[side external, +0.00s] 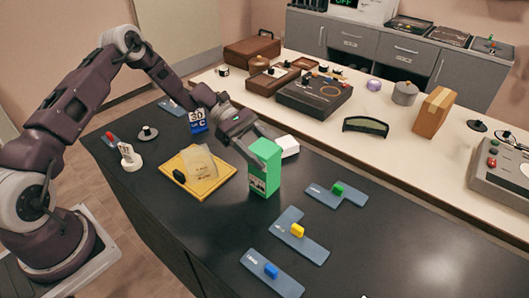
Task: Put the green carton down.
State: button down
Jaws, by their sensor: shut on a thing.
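The green carton (264,168) is an upright box with a white label low on its front, near the middle of the dark table (350,262). My gripper (258,138) is at the carton's top, shut on it, reaching in from the upper left. The far finger and the exact grip are partly hidden. The carton's base looks at or very near the table top; I cannot tell whether it touches.
Blue-grey plates with green (337,188), yellow (297,230) and blue (270,270) pieces lie right and in front. A yellow board (215,187) lies left of the carton, and a white box (288,146) stands behind it.

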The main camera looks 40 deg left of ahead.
jog(key=shift+c, duration=2.4)
grip_release()
jog(key=shift+f, duration=0.1)
jog(key=v, duration=1.2)
jog(key=s+d+r+m+g+y, duration=0.1)
jog(key=s+d+r+m+y, duration=0.3)
jog(key=s+r, duration=0.25)
jog(key=s+d+r+m+y, duration=0.4)
jog(key=s+r, duration=0.1)
jog(key=r, duration=0.3)
jog(key=s+r+m+t+y, duration=0.1)
jog(key=s+m, duration=0.4)
jog(key=s, duration=0.5)
jog(key=s+r+m+t+y, duration=0.2)
jog(key=s+m+t+y, duration=0.2)
jog(key=s, duration=0.5)
jog(key=shift+s+a+r+m+t+y, duration=0.2)
jog(key=shift+s+r+m+t+y, duration=0.25)
jog(key=shift+t, duration=0.35)
